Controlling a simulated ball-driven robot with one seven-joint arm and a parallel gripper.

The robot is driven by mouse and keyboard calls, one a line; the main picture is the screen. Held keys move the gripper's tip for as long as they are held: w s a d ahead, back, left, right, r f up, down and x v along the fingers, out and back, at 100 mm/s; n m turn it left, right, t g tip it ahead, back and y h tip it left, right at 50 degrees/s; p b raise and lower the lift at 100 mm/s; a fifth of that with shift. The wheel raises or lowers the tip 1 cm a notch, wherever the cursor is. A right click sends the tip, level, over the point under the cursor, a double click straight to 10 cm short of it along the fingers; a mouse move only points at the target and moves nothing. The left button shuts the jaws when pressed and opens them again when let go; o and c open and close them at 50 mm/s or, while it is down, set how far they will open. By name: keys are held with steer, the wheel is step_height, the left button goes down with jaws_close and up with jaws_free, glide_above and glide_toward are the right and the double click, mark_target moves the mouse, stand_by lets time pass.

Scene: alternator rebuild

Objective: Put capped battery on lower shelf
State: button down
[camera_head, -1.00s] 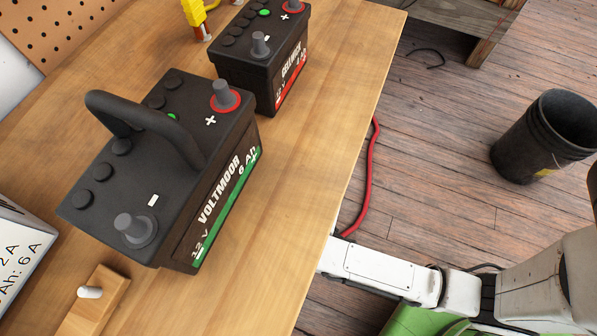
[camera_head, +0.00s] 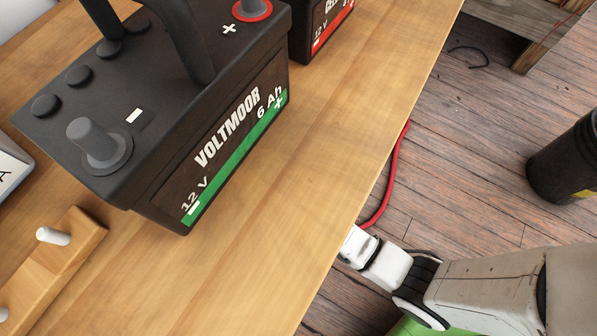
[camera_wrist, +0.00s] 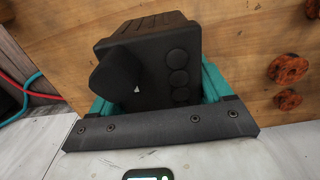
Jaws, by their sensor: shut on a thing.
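My gripper (camera_wrist: 157,96) shows in the wrist view, its teal fingers on either side of a black battery (camera_wrist: 150,60). It is shut on this battery. One dark rounded cap (camera_wrist: 117,77) sits at the battery's left, with several round plugs in a row to its right. The held battery's label and far side are hidden. The gripper is outside the head view. No lower shelf can be made out for certain.
In the head view, a black Voltmoor battery (camera_head: 215,150) with a handle and bare posts stands on the wooden bench (camera_head: 300,170). A red-labelled battery (camera_head: 318,32) stands behind it. A peg block (camera_head: 62,262), red cable (camera_head: 388,185) and black bucket (camera_head: 568,160) also show.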

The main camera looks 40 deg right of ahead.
steer(key=shift+w+f+b, duration=0.35)
steer(key=shift+w+f, duration=0.1)
steer(key=shift+w, duration=0.05)
steer(key=shift+w+f+b, duration=0.1)
steer(key=shift+f+b, duration=0.55)
steer(key=shift+f, duration=0.85)
steer(key=shift+f, duration=0.1)
jaws_free()
steer(key=shift+f, duration=0.15)
step_height(320, 180, up, 12)
steer(key=p, duration=0.5)
steer(key=shift+s+d, duration=0.1)
steer(key=shift+s, duration=0.1)
